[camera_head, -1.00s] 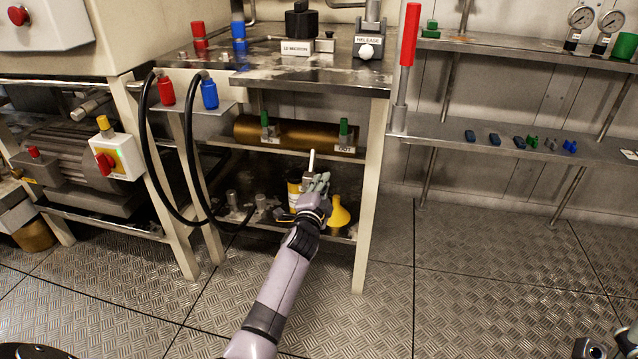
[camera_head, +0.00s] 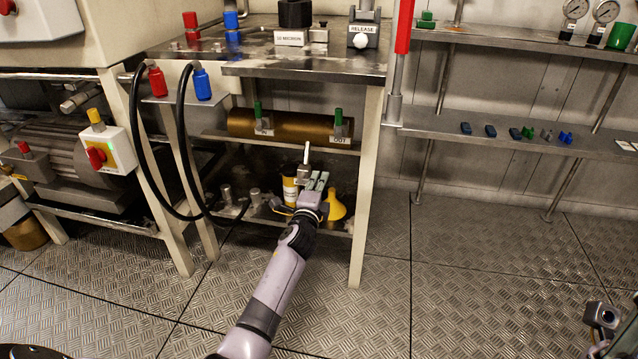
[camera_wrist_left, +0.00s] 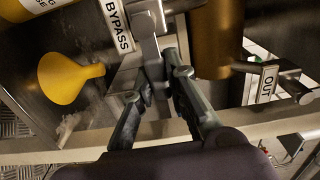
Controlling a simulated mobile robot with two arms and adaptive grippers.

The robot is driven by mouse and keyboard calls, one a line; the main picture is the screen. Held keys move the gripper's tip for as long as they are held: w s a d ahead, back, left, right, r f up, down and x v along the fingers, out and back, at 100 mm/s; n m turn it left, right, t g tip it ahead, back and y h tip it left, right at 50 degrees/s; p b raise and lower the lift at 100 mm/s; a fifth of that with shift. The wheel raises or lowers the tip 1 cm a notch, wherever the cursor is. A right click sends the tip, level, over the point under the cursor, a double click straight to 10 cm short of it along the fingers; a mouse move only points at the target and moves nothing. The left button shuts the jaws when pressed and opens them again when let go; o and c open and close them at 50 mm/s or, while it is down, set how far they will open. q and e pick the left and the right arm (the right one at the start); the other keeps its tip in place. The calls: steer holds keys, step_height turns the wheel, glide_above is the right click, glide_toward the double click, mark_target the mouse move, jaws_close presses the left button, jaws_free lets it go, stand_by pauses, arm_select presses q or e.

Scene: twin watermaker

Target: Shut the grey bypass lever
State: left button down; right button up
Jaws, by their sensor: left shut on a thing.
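The grey bypass lever (camera_wrist_left: 151,52) is beside the white BYPASS label (camera_wrist_left: 118,24) in the left wrist view. My left gripper (camera_wrist_left: 163,82) is shut on the lever's near end, with a finger on either side; the fingers hide part of it. In the head view my left gripper (camera_head: 318,181) reaches in under the bench, below the brass cylinder. A pale upright piece (camera_head: 307,154) shows just above the fingers; the grip itself is hard to make out there. My right gripper (camera_head: 602,316) shows only partly at the lower right edge, away from the bench.
A yellow funnel (camera_head: 336,205) and a yellow container (camera_head: 290,190) stand close to the left gripper on the lower shelf. The brass cylinder (camera_head: 290,127) with green handles is above. Black hoses (camera_head: 181,150) hang to the left. The floor (camera_head: 470,270) at right is clear.

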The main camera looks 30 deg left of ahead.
arm_select(q)
steer(key=c, duration=1.6)
jaws_free()
steer(key=shift+o, duration=0.2)
steer(key=shift+s, duration=0.1)
steer(key=v, duration=1.2)
